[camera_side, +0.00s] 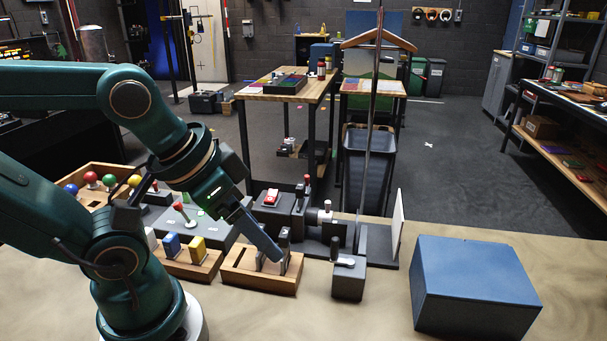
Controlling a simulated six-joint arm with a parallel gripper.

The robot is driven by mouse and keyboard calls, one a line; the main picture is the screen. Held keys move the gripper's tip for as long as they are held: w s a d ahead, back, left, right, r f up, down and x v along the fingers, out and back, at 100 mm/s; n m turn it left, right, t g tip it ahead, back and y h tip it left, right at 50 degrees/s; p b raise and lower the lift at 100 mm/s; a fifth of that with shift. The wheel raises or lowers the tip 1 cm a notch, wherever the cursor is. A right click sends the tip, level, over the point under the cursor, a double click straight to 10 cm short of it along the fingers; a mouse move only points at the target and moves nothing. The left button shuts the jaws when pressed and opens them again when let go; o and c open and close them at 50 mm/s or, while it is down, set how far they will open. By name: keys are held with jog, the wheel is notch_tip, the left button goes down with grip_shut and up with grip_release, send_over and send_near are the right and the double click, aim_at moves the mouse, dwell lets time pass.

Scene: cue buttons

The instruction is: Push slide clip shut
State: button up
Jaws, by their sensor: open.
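A wooden block (258,281) stands on the table at the middle front, with dark upright metal pieces (285,249) on its top. This looks like the slide clip, but the small parts are too fine to tell how far the slide is in. My gripper (268,251) points down and to the right, with its tip at the upright pieces over the block. It is open, and nothing shows held in it. The gripper hides part of the block's top, and I cannot tell whether it touches the clip.
A wooden block with blue and yellow pegs (184,247) stands left of it. A grey box with a lever (348,275) and a large blue box (470,285) stand to the right. A red switch (271,197) sits behind. The table front is clear.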

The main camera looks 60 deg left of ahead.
jog(key=shift+s, duration=0.15)
jog(key=c, duration=0.5)
jog(key=shift+w+r, duration=0.35)
jog(key=shift+r, duration=0.4)
jog(key=c, duration=0.5)
jog(key=w+a+r+n, duration=0.1)
jog(key=w+r, duration=0.3)
jog(key=r, duration=0.2)
jog(key=shift+w+a+t+y, duration=0.25)
jog(key=shift+w+t+y, duration=0.05)
jog(key=shift+w, duration=0.1)
jog(key=w+a+r+n+g+y, duration=0.2)
jog(key=w+a+n, duration=0.3)
jog(key=w+a, duration=0.95)
jog(key=w+a+f+n+g, duration=0.1)
jog(key=w+a+f, duration=0.2)
jog(key=f, duration=0.5)
jog(key=w+a+f, duration=0.2)
jog(key=a+f, duration=0.1)
jog(key=f, duration=0.4)
jog(key=shift+s+d, duration=1.2)
jog(key=shift+s, duration=0.3)
